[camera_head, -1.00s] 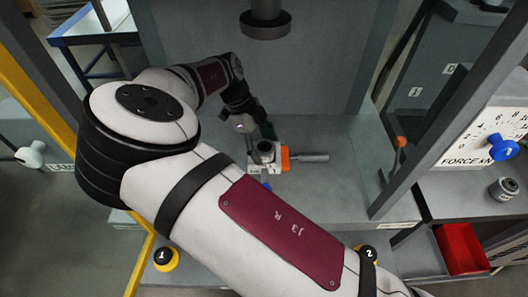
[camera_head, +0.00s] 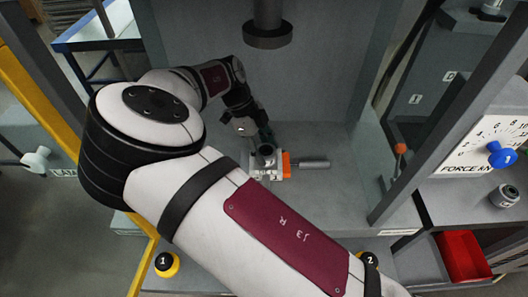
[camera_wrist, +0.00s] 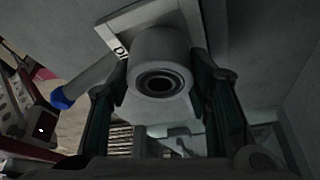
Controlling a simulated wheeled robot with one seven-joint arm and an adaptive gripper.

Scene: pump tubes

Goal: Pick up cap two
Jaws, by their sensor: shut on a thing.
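A grey round piece with a dark central opening, which looks like a cap, sits between my gripper's fingers (camera_wrist: 162,98) in the wrist view. No number two is readable on it. My gripper is shut on this cap (camera_wrist: 160,62). In the head view my gripper (camera_head: 265,145) is at a small light grey fixture (camera_head: 262,173) on the press bed, and the dark cap (camera_head: 266,152) shows at its fingertips. I cannot tell whether the cap still touches the fixture.
An orange part (camera_head: 286,163) and a grey rod (camera_head: 314,164) extend right from the fixture. The press ram (camera_head: 267,38) hangs above. A post stands between the bed and the right shelf, which holds another grey cap (camera_head: 504,196) above a red bin (camera_head: 464,256).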

